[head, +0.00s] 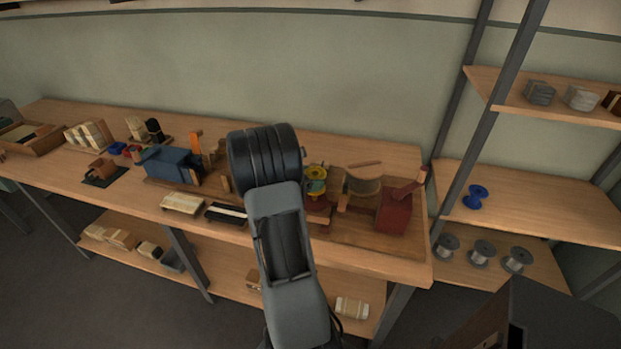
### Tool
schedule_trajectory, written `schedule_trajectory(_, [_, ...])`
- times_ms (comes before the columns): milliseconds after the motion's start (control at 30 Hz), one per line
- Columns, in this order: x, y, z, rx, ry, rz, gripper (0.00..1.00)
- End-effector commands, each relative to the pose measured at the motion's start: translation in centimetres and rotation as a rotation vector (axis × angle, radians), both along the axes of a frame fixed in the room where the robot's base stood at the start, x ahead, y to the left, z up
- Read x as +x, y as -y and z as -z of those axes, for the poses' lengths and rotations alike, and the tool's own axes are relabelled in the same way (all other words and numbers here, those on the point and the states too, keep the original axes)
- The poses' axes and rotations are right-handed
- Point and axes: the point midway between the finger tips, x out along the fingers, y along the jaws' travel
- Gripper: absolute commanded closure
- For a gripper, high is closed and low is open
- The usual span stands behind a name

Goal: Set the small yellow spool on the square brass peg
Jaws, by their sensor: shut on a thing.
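My arm reaches over the bench, and its dark wrist covers the place where my gripper would be, so its jaws are hidden. Just right of the wrist, a small yellow spool-like piece (316,171) shows above a green band, with more yellow below. These sit over a reddish-brown stand (319,214) on the bench. I cannot tell whether the yellow piece is held or resting there. The square brass peg cannot be made out.
A dark red block with a lever (395,209) stands right of the stand. A blue machine (171,166) and a pale brush block (182,203) lie to the left. A blue spool (475,196) is on the right shelf, grey spools (482,252) below it.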

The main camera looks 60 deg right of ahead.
Motion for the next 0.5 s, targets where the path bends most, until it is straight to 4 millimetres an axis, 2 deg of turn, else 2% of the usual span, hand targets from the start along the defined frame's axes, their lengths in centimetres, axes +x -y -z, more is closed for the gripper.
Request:
schedule_trajectory(267, [0.0,0.0,0.1,0.0,0.0,0.0,0.5])
schedule_trajectory(500, [0.0,0.0,1.0,0.0,0.0,0.0,0.5])
